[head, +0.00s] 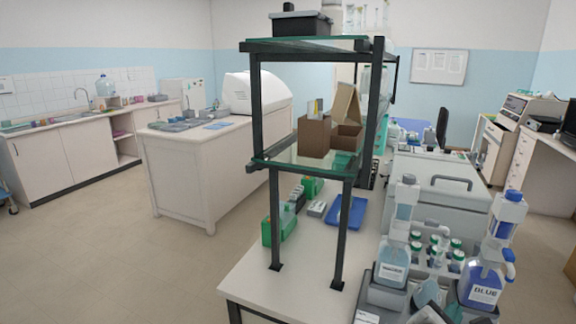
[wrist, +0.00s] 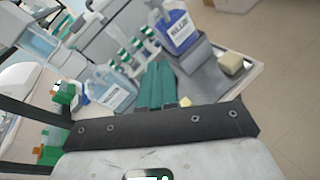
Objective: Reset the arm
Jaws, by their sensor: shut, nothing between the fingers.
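My gripper (wrist: 160,68) shows in the wrist view as two teal fingers side by side. It is shut with nothing between the fingers. It points over the bench top towards the bottles. The blue bottle (wrist: 180,32) stands beyond the fingertips. The clear bottle (wrist: 112,93) is to their left. In the head view, the blue bottle (head: 484,287) and clear bottle (head: 393,262) stand at the bottom right.
Green-capped tubes (wrist: 128,58) stand between the bottles. A yellowish block (wrist: 230,64) lies on the grey tray at right. A black-framed glass shelf (head: 290,162) rises over the bench (head: 262,268). A blue tray (head: 348,212) lies behind it. Open floor (head: 110,245) is at left.

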